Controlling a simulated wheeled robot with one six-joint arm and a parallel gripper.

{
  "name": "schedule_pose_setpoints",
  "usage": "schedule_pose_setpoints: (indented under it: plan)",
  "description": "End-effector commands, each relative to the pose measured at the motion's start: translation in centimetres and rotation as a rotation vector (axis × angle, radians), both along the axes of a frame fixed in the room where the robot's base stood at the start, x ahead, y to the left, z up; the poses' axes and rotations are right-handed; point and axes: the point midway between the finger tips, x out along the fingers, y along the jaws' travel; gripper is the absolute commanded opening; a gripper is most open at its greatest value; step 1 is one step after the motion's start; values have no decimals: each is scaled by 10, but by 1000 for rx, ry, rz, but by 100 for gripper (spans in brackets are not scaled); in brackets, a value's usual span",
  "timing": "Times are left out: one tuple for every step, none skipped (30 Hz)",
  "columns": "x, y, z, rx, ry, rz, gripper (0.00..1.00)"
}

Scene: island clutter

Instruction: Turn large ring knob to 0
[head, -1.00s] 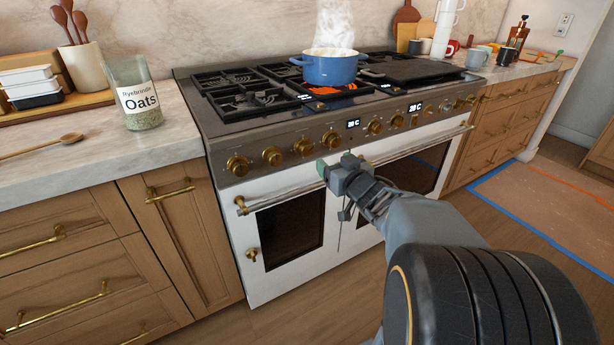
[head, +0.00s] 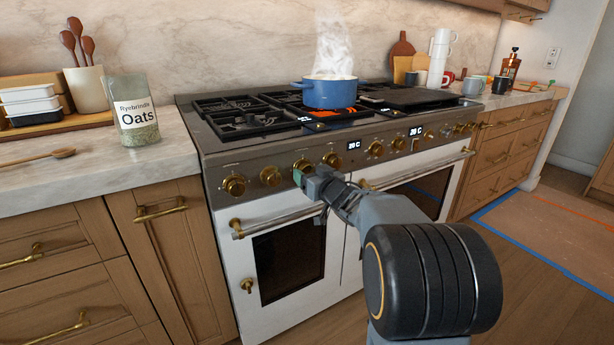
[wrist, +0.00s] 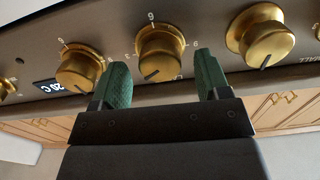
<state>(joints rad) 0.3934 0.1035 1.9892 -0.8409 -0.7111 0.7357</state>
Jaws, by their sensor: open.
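Several brass ring knobs line the stove's front panel; I cannot tell which one the task calls large. My gripper (head: 299,177) is open, just in front of and slightly below one brass knob (head: 303,166). In the wrist view the green fingertips (wrist: 160,82) spread on either side of a brass knob (wrist: 160,52), with nothing held between them. Its dark pointer faces the lower left of the picture, and numbers ring it. Contact cannot be told. Neighbouring knobs stand left (wrist: 80,68) and right (wrist: 260,37) in that view.
The oven handle (head: 280,219) runs below the knobs, near my arm. A display (head: 354,146) reads 20 C. A steaming blue pot (head: 329,92) stands on the stove. An oats jar (head: 134,112) is on the left counter.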

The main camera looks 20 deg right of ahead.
Motion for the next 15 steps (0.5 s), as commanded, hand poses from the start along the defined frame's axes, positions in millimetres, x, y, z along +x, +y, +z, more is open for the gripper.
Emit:
schedule_pose_setpoints:
  plan:
    - [6,1,-1,0,-1,1,69]
    - [8,1,-1,0,-1,1,69]
    - [11,1,-1,0,-1,1,69]
    - [13,1,-1,0,-1,0,69]
    - [15,2,-1,0,0,0,69]
    - [17,2,0,0,0,0,69]
    - [18,2,0,0,-1,0,69]
    - [19,2,0,0,-1,0,69]
    - [19,2,0,0,-1,0,69]
    - [20,2,0,0,-1,0,69]
    - [20,2,0,0,0,0,69]
    - [20,2,0,0,0,0,69]
    - [20,2,0,0,0,0,69]
    - [20,2,0,0,0,0,69]
    - [20,2,0,0,0,0,69]
